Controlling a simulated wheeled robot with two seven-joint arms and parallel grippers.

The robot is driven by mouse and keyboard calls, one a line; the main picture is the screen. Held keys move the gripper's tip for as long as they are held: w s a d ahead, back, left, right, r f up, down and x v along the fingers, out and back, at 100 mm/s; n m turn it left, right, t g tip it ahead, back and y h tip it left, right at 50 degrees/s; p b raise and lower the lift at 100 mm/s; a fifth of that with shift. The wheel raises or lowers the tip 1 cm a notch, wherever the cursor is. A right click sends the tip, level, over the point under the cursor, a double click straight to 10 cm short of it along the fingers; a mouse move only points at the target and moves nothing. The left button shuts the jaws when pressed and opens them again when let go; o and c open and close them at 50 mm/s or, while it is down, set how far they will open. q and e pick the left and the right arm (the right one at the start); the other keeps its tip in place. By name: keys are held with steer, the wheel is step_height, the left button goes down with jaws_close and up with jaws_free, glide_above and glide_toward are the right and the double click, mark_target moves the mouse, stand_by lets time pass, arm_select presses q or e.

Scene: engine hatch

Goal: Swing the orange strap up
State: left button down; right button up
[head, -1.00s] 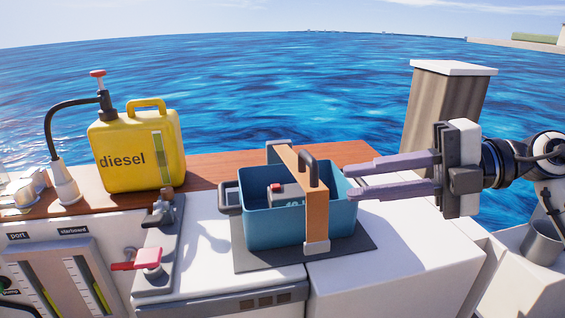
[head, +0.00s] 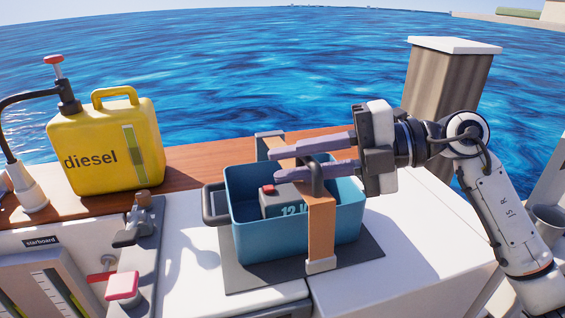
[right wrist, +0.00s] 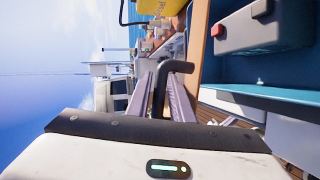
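The orange strap (head: 321,225) runs over the blue battery box (head: 262,243) and down its front to a pale buckle (head: 321,264). A dark handle (head: 317,182) stands on the strap's top. My right gripper (head: 277,163) reaches in from the right, its two purple-grey fingers apart at the handle's height. In the right wrist view the dark handle (right wrist: 160,90) lies between the fingers (right wrist: 164,85), with a gap visible, so the gripper looks open around it. Part of the strap's top is hidden behind the fingers. My left gripper is out of view.
Inside the box is a grey battery (head: 284,201) with a red cap. A yellow diesel can (head: 105,150) with a hose stands at the left. A red-handled valve (head: 123,286) is front left. A post (head: 448,95) stands behind my right arm. The white top right of the box is clear.

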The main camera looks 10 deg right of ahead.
steer(key=shift+x, duration=0.85)
jaws_close()
